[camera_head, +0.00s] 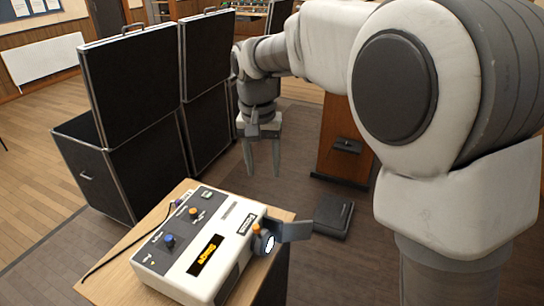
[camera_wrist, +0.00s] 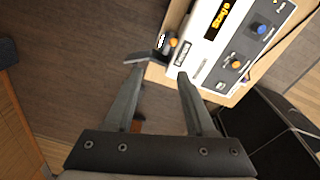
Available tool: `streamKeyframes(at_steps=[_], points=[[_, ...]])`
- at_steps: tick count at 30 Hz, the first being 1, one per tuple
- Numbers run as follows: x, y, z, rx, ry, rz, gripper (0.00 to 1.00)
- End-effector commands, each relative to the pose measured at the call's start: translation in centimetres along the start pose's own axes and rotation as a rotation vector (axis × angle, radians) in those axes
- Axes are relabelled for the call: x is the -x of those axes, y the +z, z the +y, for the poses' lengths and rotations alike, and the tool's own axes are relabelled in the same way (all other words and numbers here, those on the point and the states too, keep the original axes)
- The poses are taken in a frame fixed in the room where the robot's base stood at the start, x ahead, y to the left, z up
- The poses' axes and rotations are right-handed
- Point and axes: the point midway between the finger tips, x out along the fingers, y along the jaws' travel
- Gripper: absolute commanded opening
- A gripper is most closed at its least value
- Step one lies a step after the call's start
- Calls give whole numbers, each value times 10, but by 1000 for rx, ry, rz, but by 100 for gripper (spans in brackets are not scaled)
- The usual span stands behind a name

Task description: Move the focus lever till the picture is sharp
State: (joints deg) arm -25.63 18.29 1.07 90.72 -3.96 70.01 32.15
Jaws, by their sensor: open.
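A white and grey projector-like box (camera_head: 195,245) stands on a wooden table; it also shows in the wrist view (camera_wrist: 203,45). My gripper (camera_head: 263,168) is open and empty, pointing down, above and behind the box. In the wrist view its fingertips (camera_wrist: 160,72) are apart, short of the orange knob.
A blue knob (camera_head: 169,240) and another orange knob (camera_head: 193,211) sit on the box's top. A grey flap (camera_head: 294,229) sticks out beside the lens. Black cases (camera_head: 135,105) stand behind left. A dark flat object (camera_head: 333,215) lies on the floor at right.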

Motion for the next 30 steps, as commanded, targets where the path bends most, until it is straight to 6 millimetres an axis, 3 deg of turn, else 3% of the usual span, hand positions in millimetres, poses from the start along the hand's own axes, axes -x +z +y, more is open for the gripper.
streamKeyframes(at_steps=[3,9,17,30], points=[[-21,-6,-24,-3,21,-28,55],[-35,-9,-41,-10,38,-46,55],[-69,-7,-40,-11,41,-50,55],[-164,-2,-36,-10,42,-50,55]])
